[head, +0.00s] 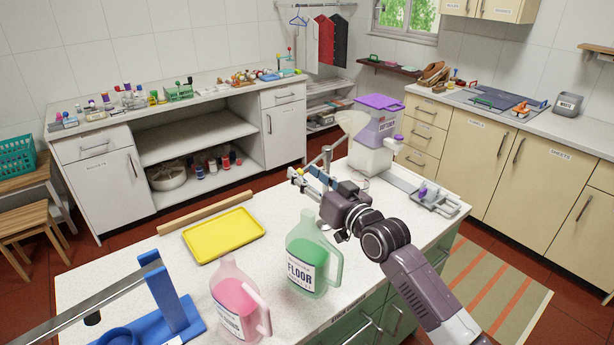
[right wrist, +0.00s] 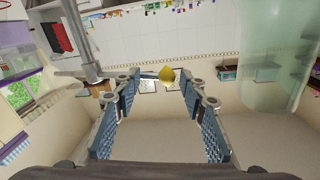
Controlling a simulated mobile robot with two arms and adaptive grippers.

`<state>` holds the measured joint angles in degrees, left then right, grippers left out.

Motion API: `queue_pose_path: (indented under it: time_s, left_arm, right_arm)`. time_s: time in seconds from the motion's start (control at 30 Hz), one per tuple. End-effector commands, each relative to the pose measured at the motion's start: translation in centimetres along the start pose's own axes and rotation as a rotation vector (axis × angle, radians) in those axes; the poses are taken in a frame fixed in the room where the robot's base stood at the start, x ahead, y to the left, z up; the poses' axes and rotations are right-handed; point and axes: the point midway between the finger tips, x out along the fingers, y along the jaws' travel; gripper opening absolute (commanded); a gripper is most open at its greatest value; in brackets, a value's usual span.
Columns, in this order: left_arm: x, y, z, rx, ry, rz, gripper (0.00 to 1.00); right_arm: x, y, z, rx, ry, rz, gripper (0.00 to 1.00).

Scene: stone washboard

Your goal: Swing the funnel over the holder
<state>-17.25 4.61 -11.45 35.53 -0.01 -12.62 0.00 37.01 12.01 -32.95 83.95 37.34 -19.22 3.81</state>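A pale translucent funnel (head: 352,122) shows in the head view at the far end of the counter, in front of the purple-lidded tub. A thin metal post (head: 327,157) stands beside it; a metal post also shows at the left of the right wrist view (right wrist: 78,40). My right gripper (head: 297,175) is near this post, on its left. In the right wrist view its blue-padded fingers (right wrist: 160,125) are wide apart with nothing held. A small yellow piece (right wrist: 168,75) shows beyond the fingertips. I cannot clearly tell which thing is the holder. My left gripper is not in view.
A yellow tray (head: 224,236), a green FLOOR bottle (head: 312,262) and a pink bottle (head: 236,300) stand on the near counter. A blue stand with a metal bar (head: 170,290) is at the left. A purple-lidded tub (head: 380,125) and grey tray (head: 438,200) are right.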

Motion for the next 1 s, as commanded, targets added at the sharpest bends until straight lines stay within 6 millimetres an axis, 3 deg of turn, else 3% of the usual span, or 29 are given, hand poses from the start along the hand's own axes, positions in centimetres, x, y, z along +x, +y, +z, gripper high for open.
queue_pose_path:
  time_s: [0.27,0.8,1.0]
  left_arm:
    - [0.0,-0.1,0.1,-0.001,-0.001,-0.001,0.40]
    - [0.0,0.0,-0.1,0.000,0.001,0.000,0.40]
    - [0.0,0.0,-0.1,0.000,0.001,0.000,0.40]
  right_arm:
    - [-0.8,0.1,0.2,0.000,-0.004,0.002,0.39]
    - [-10.0,0.2,0.3,-0.001,-0.004,0.001,0.39]
    - [-11.6,0.1,0.2,0.001,-0.004,0.000,0.39]
